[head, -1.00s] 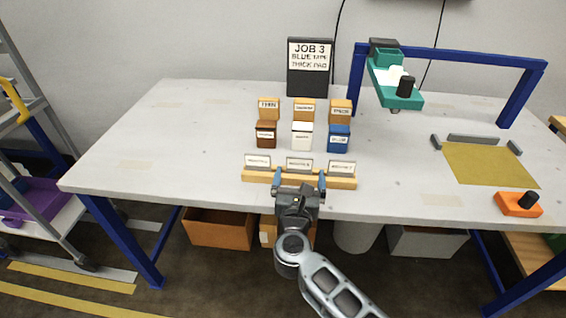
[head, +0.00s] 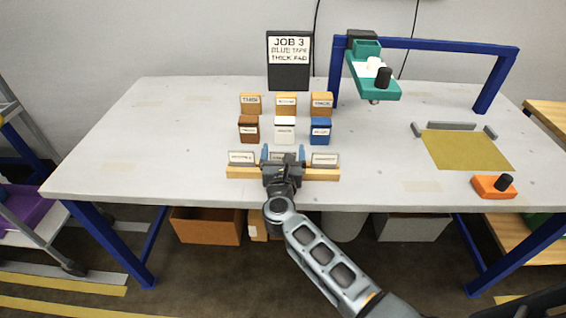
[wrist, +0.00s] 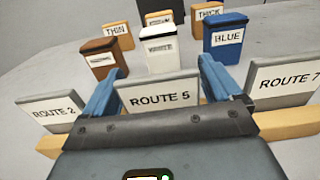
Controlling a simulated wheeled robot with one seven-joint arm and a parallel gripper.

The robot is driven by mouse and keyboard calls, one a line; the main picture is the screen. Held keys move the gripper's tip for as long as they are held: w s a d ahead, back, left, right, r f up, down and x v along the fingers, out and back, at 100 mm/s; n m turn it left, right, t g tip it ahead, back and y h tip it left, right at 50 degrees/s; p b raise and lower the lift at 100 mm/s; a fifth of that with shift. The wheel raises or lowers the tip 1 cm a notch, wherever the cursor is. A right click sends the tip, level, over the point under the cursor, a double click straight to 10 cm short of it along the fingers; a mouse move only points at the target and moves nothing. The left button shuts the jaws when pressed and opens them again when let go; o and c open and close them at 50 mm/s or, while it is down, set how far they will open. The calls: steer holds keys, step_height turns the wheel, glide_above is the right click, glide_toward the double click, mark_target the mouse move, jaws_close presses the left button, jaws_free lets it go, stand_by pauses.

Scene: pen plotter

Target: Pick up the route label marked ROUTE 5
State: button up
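The ROUTE 5 label (wrist: 160,97) is a grey plate with a white printed strip. It stands upright in the middle of a wooden rack (head: 325,174) at the table's front edge. My gripper (head: 282,155) is at the rack, its blue fingers on either side of this label. In the wrist view my gripper (wrist: 160,88) is open, and gaps show between the fingers and the label's sides. The label's lower part is hidden by the gripper body. The ROUTE 2 label (wrist: 53,113) stands to the left and the ROUTE 7 label (wrist: 285,82) to the right.
Behind the rack stand brown (head: 249,130), white (head: 284,131) and blue (head: 320,132) blocks, with THIN (head: 250,104) and THICK (head: 321,104) blocks farther back. A JOB 3 sign (head: 289,62) stands behind them. The teal plotter head (head: 375,80) hangs at the right.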

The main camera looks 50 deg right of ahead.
steer(key=c, duration=0.8)
steer(key=shift+o, duration=0.2)
